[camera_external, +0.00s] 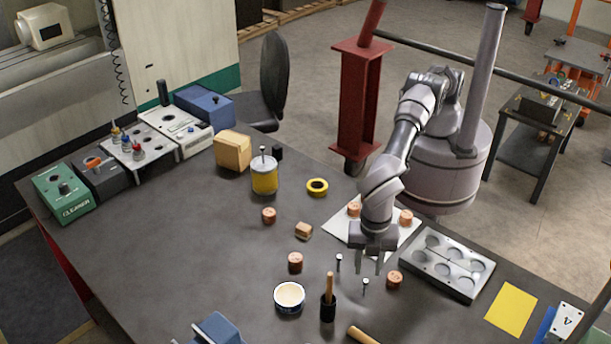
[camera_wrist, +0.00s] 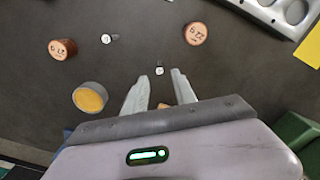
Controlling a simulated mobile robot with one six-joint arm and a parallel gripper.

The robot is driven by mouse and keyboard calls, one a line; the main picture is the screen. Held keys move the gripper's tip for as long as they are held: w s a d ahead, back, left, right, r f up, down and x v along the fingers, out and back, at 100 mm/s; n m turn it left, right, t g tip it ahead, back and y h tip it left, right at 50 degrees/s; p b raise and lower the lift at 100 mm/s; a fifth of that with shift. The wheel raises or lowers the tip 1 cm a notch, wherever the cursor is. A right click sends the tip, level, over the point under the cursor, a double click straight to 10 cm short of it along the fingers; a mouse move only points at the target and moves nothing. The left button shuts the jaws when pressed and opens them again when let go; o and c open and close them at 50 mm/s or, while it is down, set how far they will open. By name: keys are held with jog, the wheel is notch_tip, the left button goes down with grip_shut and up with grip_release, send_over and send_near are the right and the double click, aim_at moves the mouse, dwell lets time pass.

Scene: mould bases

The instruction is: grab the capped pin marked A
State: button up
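Two small capped pins stand on the dark table. One pin (camera_external: 338,262) is left of my gripper (camera_external: 369,266), and it also shows in the wrist view (camera_wrist: 106,38). The other pin (camera_external: 365,286) is nearer the camera; in the wrist view this pin (camera_wrist: 159,70) lines up with the gap between my fingertips. Their pale caps carry marks too small to read, so I cannot tell which is A. My gripper is open, points down and appears empty above the table. I cannot tell its exact height over the pins.
Copper-coloured marked cylinders stand left (camera_external: 295,262) and right (camera_external: 394,280) of the pins. A round tin (camera_external: 289,297) and a black holder with a wooden handle (camera_external: 328,307) stand in front. A grey tray with round recesses (camera_external: 438,262) lies to the right.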

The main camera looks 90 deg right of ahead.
aim_at(366, 280)
notch_tip(366, 280, down, 8)
jog(key=shift+r+b, duration=0.25)
jog(key=shift+b, duration=0.75)
jog(key=shift+r, duration=0.1)
grip_shut()
